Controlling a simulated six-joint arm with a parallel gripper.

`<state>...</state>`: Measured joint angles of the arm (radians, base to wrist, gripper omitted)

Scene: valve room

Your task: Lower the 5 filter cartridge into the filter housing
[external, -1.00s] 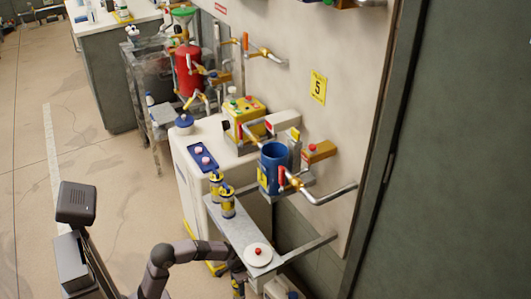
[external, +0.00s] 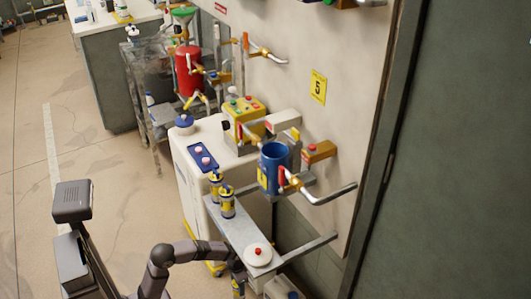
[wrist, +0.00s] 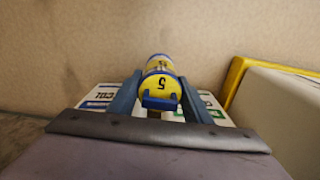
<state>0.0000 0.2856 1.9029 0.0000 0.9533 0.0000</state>
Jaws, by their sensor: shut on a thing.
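The filter housing (external: 274,168) is an open-topped blue cylinder with a yellow label, mounted by the wall above the grey shelf. My gripper (wrist: 160,88) is shut on a yellow and blue cartridge (wrist: 161,80) marked 5. The number reads upside down in the wrist view, and the cartridge sits between the two blue-grey fingers. In the external view my gripper (external: 238,272) is low beside the shelf's near end, below and apart from the housing. The held cartridge (external: 238,289) shows only partly there.
Two similar cartridges (external: 227,206) stand on the grey shelf (external: 236,229). A white lid (external: 258,253) with a red knob lies at its near end. A red-handled valve and pipe (external: 318,196) stand close to the housing's right. A white cabinet (external: 200,151) is behind the shelf.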

